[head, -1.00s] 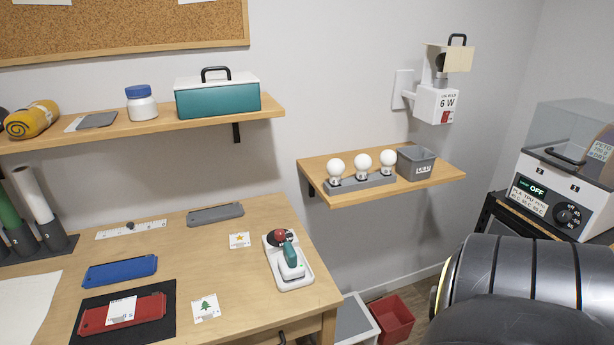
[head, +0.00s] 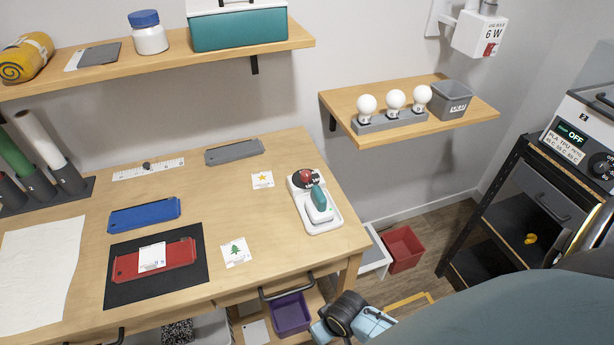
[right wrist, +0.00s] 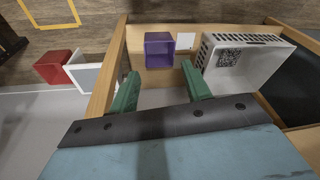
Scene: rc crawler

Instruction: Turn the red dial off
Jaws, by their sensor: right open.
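A small red patch (head: 491,49) shows on the white 6 W box at upper right. A black knob (head: 602,166) is on the machine at right, whose display reads OFF. My right gripper (right wrist: 160,72) is open and empty, its green fingers apart, over the desk's lower front area in the right wrist view. My left gripper is not in view.
The wooden desk (head: 285,150) holds a blue plate (head: 145,215) and a red plate (head: 130,266) on a black mat. A shelf (head: 385,138) with three white bulbs is at right. A red bin (head: 404,248) and a purple bin (head: 291,314) are below. Floor between desk and rack is partly free.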

